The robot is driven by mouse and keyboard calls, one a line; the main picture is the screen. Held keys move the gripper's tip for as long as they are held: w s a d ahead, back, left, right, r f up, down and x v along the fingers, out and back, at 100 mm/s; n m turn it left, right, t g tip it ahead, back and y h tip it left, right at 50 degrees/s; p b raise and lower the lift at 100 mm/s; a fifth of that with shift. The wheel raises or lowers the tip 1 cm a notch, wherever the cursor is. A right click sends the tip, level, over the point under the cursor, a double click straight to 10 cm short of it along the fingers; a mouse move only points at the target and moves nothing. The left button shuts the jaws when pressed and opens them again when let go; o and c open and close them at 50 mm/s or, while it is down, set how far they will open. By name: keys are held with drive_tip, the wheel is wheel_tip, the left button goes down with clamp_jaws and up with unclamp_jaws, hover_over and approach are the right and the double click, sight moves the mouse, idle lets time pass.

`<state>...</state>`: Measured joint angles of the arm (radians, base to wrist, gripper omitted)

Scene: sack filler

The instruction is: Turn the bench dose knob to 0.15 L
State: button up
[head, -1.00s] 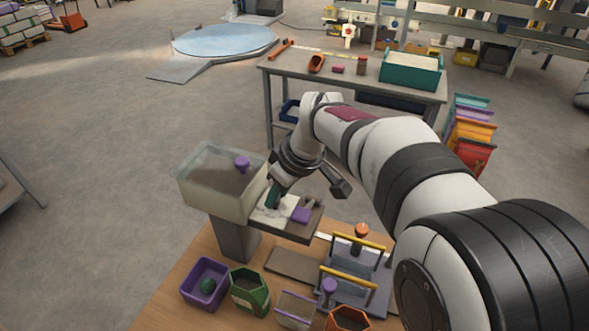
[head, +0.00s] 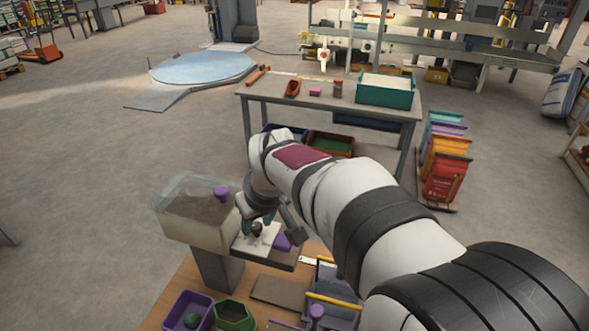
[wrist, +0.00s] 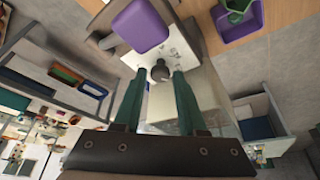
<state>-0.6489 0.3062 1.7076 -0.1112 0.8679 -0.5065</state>
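The bench dose knob (wrist: 160,71) is a small dark knob on a white dial plate (wrist: 178,38) with faint marks. In the head view the knob (head: 257,228) sits on the shelf beside the sack filler's clear hopper (head: 170,222). My gripper (wrist: 158,74) has green fingers spread apart. The fingertips are on either side of the knob, with a small gap showing. In the head view my gripper (head: 261,224) is low over the plate. The dial's numbers and the knob's setting are too small to read.
A purple block (wrist: 141,24) stands close to the dial. Purple (head: 173,315) and green (head: 232,315) bins stand on the wooden bench at the front. A yellow-handled frame (head: 335,299) is to the right. A table (head: 330,105) stands behind.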

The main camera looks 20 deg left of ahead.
drive_tip(key=shift+o, duration=1.3)
